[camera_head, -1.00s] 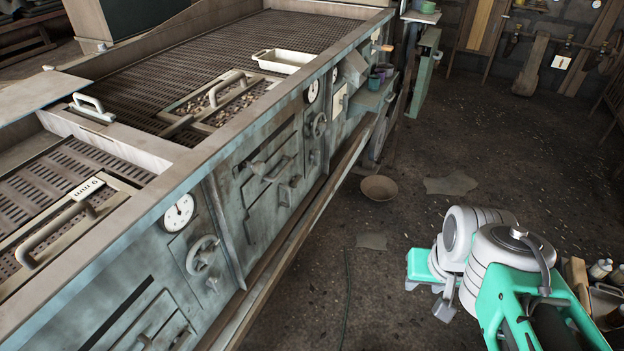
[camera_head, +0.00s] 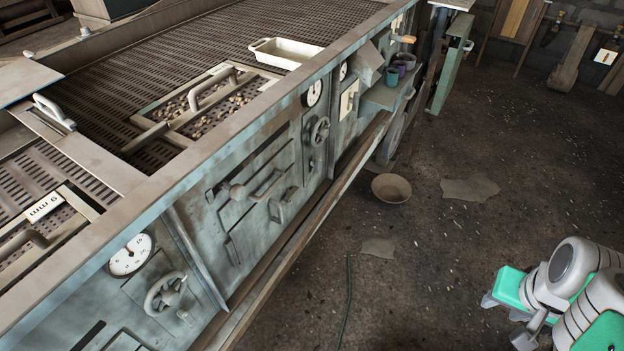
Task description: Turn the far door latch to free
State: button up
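The far door (camera_head: 255,200) is a weathered blue-green panel in the side of the long machine, left of centre in the head view. It carries a slanted bar handle (camera_head: 266,184), a rounded knob (camera_head: 237,191) and a small dark lever, which looks like its latch (camera_head: 275,211). The lever's exact setting is too small to tell. My gripper (camera_head: 506,318) is at the lower right, over the floor, well apart from the door. Its teal and grey end is partly visible; I cannot tell whether its fingers are open.
A handwheel (camera_head: 166,294) and gauge (camera_head: 129,255) sit nearer on the machine; another handwheel (camera_head: 318,131) sits beyond the door. A ledge (camera_head: 300,243) juts along the machine's lower side.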

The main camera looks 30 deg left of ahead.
aim_at(291, 194)
jog(key=i, duration=0.65)
jog(key=u, duration=3.6)
jog(key=k, duration=0.3)
jog(key=u, duration=0.3)
jog(key=i, duration=0.5)
